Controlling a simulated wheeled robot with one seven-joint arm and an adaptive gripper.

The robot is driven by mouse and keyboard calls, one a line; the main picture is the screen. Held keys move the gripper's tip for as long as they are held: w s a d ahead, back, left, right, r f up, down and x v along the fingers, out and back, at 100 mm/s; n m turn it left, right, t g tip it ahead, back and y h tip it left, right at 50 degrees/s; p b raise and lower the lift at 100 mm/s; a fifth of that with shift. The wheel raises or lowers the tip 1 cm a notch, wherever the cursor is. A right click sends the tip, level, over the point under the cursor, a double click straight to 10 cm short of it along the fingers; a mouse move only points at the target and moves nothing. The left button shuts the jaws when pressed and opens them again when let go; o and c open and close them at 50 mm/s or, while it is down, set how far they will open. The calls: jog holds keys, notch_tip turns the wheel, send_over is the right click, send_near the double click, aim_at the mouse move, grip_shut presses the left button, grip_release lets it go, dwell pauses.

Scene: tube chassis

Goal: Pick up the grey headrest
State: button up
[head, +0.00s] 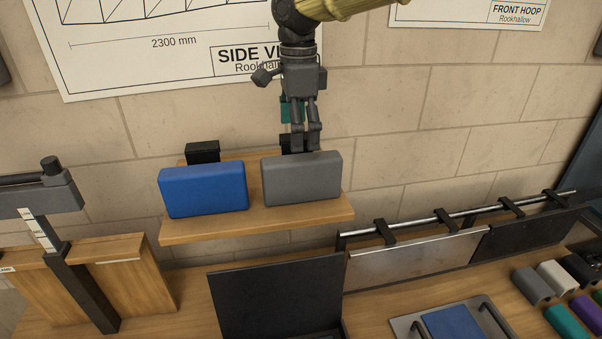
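The grey headrest (302,180) is a padded block standing upright at the right on a wooden wall shelf (255,222). A blue headrest (204,191) of similar shape stands to its left, with a narrow gap between them. My gripper (307,146) points down at the top edge of the grey headrest, near its middle. Its fingers look close together. The fingertips are partly hidden behind the headrest's top edge, so I cannot tell whether they touch or grip it.
Black blocks stand behind the headrests, one behind the blue headrest (203,152). Below, a black panel (277,300) and a rail with hooks (460,217) stand on the workbench. A dark stand (75,280) rises at left. The brick wall is close behind the shelf.

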jog(key=shift+s+f+p, duration=0.2)
jog(key=shift+s+p, duration=0.15)
notch_tip(320, 180, down, 4)
jog(key=shift+a+r+p, duration=0.1)
jog(key=shift+a+p, duration=0.05)
jog(key=shift+p, duration=0.65)
jog(key=shift+f, duration=0.25)
jog(key=c, duration=1)
jog(key=shift+o, duration=0.2)
jog(key=shift+r, duration=0.15)
notch_tip(320, 180, up, 2)
jog(key=shift+b, duration=0.85)
jog(key=s+d+r+b, duration=0.2)
jog(key=s+b, duration=0.5)
jog(key=s, duration=0.9)
